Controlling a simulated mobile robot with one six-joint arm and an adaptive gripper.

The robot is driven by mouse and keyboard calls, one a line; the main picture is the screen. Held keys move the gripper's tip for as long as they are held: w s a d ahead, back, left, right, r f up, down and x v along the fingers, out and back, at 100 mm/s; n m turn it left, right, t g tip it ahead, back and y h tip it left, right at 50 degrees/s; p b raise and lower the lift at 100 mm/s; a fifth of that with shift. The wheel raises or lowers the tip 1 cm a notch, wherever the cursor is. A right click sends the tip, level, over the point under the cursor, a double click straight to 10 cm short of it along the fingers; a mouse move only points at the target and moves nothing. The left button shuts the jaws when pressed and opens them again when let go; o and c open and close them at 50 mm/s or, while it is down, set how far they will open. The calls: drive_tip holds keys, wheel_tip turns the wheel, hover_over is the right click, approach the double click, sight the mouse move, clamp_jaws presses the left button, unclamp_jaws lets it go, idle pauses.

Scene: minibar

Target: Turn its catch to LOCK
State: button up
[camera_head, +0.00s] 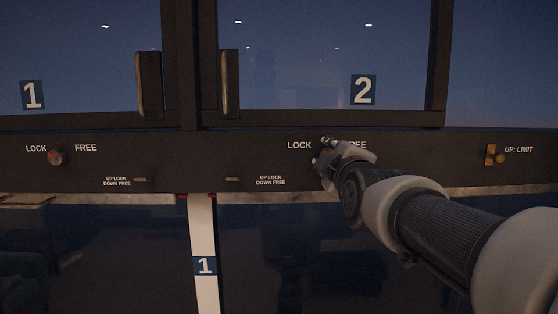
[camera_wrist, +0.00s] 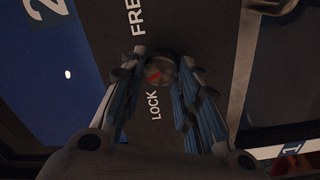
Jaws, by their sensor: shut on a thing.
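The catch of window 2 is a small round metal knob (camera_wrist: 162,67) with a red mark, seen between my fingers in the wrist view. The LOCK label (camera_wrist: 153,105) lies below it there and the FREE label (camera_wrist: 134,17) above it. The red mark lies on the knob's lower left part; its exact pointing is hard to tell. My gripper (camera_head: 323,153) is shut on this knob, one finger on each side. In the head view the gripper hides the knob and covers part of FREE; LOCK (camera_head: 299,145) is clear to its left.
Window 1's catch knob (camera_head: 57,157) sits at the left of the same dark panel. Small levers (camera_head: 233,179) marked UP LOCK, DOWN FREE lie lower. A brass stop (camera_head: 493,155) marked UP: LIMIT is at the right. A vertical handle (camera_head: 228,83) stands above the panel.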

drive_tip(key=n, duration=0.4)
idle(0.6)
drive_tip(key=o, duration=1.1)
drive_tip(key=shift+c, duration=0.2)
drive_tip(key=s, duration=1.2)
